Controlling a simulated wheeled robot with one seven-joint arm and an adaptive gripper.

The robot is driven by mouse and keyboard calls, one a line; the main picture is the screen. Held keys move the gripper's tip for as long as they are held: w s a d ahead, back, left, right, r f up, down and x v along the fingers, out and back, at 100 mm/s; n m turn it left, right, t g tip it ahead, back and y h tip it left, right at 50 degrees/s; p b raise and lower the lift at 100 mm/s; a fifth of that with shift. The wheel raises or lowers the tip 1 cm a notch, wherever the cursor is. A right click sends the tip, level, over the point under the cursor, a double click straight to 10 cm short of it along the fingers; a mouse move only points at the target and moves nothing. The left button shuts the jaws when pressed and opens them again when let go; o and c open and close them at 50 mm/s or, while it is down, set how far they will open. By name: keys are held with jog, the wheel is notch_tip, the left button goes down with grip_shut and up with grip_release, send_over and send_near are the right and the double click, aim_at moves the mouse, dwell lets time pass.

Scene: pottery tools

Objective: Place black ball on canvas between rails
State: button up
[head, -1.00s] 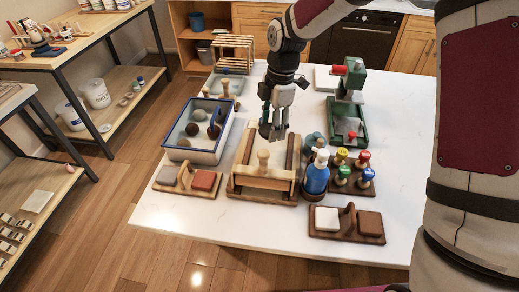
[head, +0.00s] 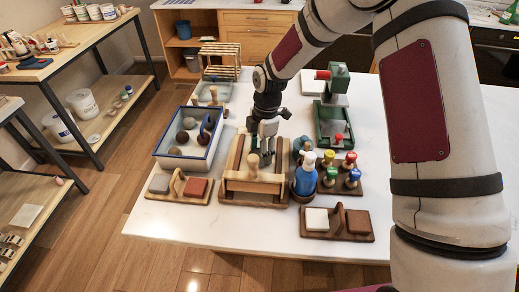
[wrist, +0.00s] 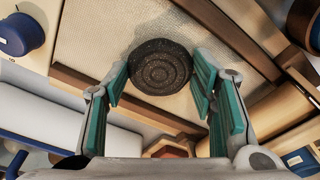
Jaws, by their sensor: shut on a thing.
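My gripper (wrist: 160,82) is shut on the black ball (wrist: 160,67), a dark, ridged round thing between its teal-padded fingers. In the wrist view the ball is over the pale woven canvas (wrist: 105,38); I cannot tell whether it touches it. Wooden rails run beside the canvas, one at the upper right (wrist: 230,35) and one across below the ball. The ball is hard to make out there.
A blue-rimmed tub (head: 173,161) with several balls stands left of the board. A blue bottle (head: 305,178) and coloured-knob tools (head: 340,172) stand close on the right. Blocks on wooden holders (head: 178,188) sit at the front left. The table's front edge (head: 250,250) is clear.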

jog(key=o, duration=1.3)
jog(key=s+d+r+m+t+h+b, duration=0.1)
jog(key=s+d+r+m, duration=0.15)
jog(key=r, duration=0.75)
jog(key=s+d+r+m+t+b, duration=0.1)
jog(key=s+d+r+m, duration=0.15)
jog(key=r, duration=0.75)
jog(key=shift+s+d+r+m+t, duration=0.7)
jog(key=shift+s+d+r+m, duration=0.75)
jog(key=shift+s+m, duration=1.8)
jog(key=shift+s+d+r+m+t, duration=0.7)
jog(key=shift+s+d+r+m, duration=0.8)
jog(key=shift+s+m, duration=1.8)
jog(key=shift+s+d+r+m+t, duration=0.7)
jog(key=shift+s+d+r+m, duration=1.1)
jog(key=shift+s, duration=2.5)
